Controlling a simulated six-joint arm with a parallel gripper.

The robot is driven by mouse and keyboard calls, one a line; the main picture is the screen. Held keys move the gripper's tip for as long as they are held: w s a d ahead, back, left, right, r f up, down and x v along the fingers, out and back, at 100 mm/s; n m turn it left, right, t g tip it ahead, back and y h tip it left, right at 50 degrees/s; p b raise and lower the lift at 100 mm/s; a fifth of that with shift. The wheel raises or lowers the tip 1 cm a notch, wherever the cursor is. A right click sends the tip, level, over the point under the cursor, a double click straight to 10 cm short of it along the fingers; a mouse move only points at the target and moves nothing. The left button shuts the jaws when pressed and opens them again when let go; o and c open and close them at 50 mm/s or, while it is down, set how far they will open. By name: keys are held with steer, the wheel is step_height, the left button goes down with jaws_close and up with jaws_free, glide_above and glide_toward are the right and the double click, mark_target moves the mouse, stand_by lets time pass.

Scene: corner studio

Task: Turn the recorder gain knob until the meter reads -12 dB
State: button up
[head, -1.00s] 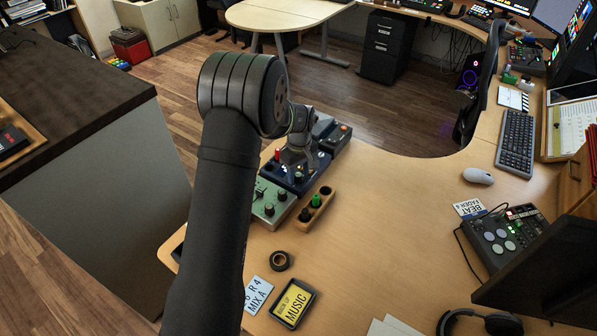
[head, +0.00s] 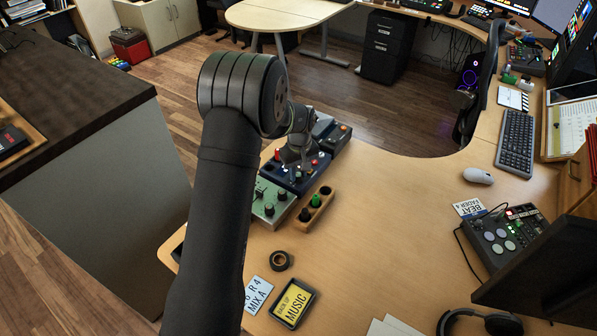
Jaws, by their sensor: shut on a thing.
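My gripper (head: 296,168) points down over the dark blue panel unit (head: 291,187) at the back left of the desk, which looks like the recorder. The gripper is shut on a knob there, taken as the gain knob; the fingers hide most of it. A red knob (head: 277,153) and a small red button (head: 314,162) show beside the gripper on the same unit. I cannot make out a meter or its reading at this size.
A green panel with dark knobs (head: 270,203) sits in front of the blue unit. A wooden holder (head: 316,205) with green and black caps stands close on the right. A tape roll (head: 280,260) lies nearer. The middle of the desk is clear.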

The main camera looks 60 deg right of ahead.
mark_target(300, 174)
steer(key=shift+m, duration=1.8)
steer(key=o, duration=1)
step_height(300, 174, up, 18)
steer(key=shift+s+d+f, duration=0.15)
steer(key=shift+f, duration=0.1)
